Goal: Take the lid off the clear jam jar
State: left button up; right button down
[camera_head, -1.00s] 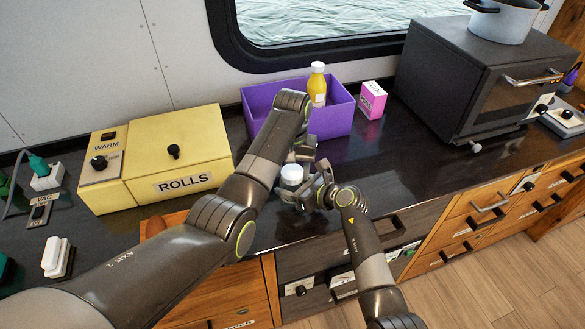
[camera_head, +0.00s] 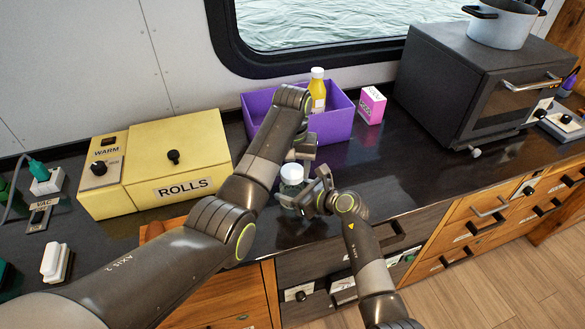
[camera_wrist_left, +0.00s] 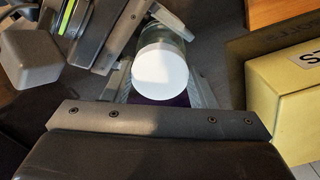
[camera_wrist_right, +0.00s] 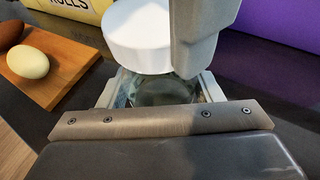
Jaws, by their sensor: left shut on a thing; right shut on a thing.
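The clear jam jar (camera_head: 291,188) stands upright on the dark counter with its round white lid (camera_head: 292,173) on top. In the left wrist view the lid (camera_wrist_left: 160,76) sits between my left gripper's fingers. My left gripper (camera_head: 302,158) reaches over from behind the jar and is shut on the lid. My right gripper (camera_head: 304,197) comes from the front right and is shut on the jar's glass body. The right wrist view shows the glass (camera_wrist_right: 162,90) between its fingers, with the lid (camera_wrist_right: 138,35) above and a left finger beside it. The jar's contents are unclear.
A purple bin (camera_head: 333,122) with a yellow bottle (camera_head: 317,90) stands behind the jar, beside a pink box (camera_head: 371,105). A yellow ROLLS box (camera_head: 180,155) is left. A wooden board (camera_wrist_right: 52,72) with eggs lies nearby. Counter right of my grippers is clear.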

aim_at(293, 171)
pick_arm(q)
jog(key=shift+r, duration=2)
pick_arm(e)
jog(key=shift+c, duration=1.6)
grip_release()
